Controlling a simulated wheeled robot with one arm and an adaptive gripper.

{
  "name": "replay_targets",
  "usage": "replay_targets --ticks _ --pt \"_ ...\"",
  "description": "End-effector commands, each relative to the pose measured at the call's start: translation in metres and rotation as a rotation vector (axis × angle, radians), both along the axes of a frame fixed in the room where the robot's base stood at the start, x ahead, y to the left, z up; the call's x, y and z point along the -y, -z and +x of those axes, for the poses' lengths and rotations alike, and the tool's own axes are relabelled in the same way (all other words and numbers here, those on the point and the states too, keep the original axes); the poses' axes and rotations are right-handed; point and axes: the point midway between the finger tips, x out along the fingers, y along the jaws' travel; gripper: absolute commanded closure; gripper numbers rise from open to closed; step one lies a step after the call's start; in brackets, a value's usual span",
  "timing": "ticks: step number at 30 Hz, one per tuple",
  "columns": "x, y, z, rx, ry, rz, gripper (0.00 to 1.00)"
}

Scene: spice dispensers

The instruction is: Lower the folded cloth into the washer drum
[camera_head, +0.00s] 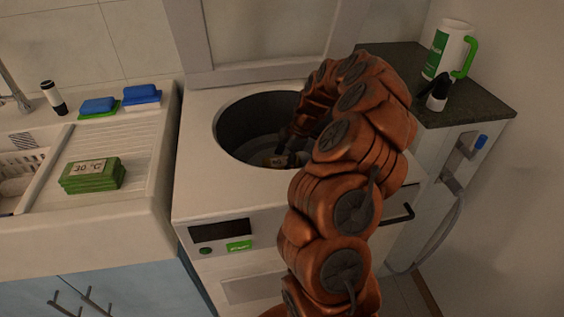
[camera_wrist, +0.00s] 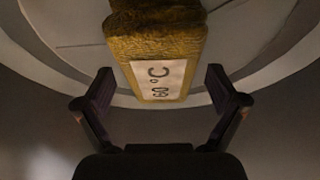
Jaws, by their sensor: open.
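The folded yellow-brown cloth (camera_wrist: 155,45) carries a white "60 °C" label and lies in the washer drum (camera_head: 240,125). In the head view only a small part of the cloth (camera_head: 275,161) shows low in the drum. My gripper (camera_wrist: 159,75) is open, one finger on each side of the cloth's labelled end in the wrist view, with gaps on both sides. I cannot tell how far the cloth is beyond the fingertips. In the head view my arm reaches down into the drum and hides its right side.
The washer's lid (camera_head: 265,35) stands raised behind the opening. A dark countertop (camera_head: 470,100) at right holds a white-and-green jug (camera_head: 446,48).

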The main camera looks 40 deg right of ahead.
Motion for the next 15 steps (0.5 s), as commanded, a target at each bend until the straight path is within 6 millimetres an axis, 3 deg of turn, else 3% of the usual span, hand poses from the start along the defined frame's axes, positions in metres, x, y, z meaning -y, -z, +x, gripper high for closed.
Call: replay_targets --ticks 7,15 --pt "0.006 -0.013 -0.001 0.003 0.002 -0.003 0.05" --pt "0.023 -0.06 -0.01 0.003 0.002 -0.002 0.05"
